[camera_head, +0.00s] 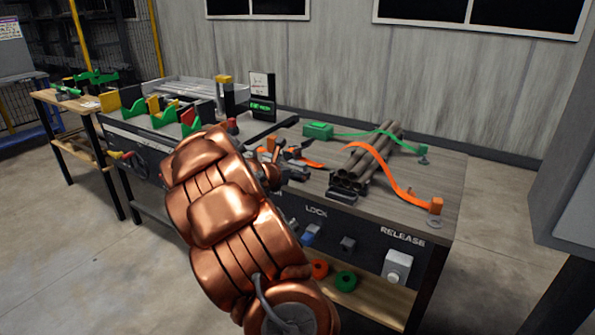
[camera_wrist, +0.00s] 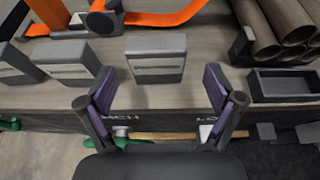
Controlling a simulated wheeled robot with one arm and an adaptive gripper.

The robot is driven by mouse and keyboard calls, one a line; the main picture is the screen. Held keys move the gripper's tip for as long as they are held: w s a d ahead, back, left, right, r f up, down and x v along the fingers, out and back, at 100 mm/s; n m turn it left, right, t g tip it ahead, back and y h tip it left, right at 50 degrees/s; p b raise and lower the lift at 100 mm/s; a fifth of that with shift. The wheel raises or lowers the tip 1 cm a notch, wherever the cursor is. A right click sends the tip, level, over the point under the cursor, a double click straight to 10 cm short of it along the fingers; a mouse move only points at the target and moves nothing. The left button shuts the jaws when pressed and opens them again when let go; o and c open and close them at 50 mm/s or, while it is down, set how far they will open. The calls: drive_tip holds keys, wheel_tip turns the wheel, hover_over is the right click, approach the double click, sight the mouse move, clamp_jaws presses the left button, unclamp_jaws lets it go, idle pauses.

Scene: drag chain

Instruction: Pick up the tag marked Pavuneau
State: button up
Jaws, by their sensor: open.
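Several grey upright tags with white label strips stand in a row along the bench's front edge in the wrist view. One tag (camera_wrist: 155,48) is in the middle, a second tag (camera_wrist: 68,58) is left of it, and a third tag (camera_wrist: 12,66) is at the left edge. The label print is too small to read, so I cannot tell which is Pavuneau. My gripper (camera_wrist: 160,92) is open and empty, its fingers spread either side of the middle tag, nearer the camera. In the head view, my copper arm hides most of this area.
An open, empty grey tray (camera_wrist: 285,84) sits right of the tags, with brown tubes (camera_wrist: 285,25) behind it. An orange strap (camera_wrist: 165,17) lies behind the tags. The bench front (camera_head: 375,237) carries LOCK and RELEASE controls. A green strap (camera_head: 360,134) lies farther back.

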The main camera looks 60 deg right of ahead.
sight(295, 169)
drive_tip(key=shift+p+x, duration=0.3)
drive_tip(key=shift+x, duration=1.55)
drive_tip(key=shift+w+r, duration=0.1)
drive_tip(key=shift+r, duration=0.05)
drive_tip(key=c, duration=1.1)
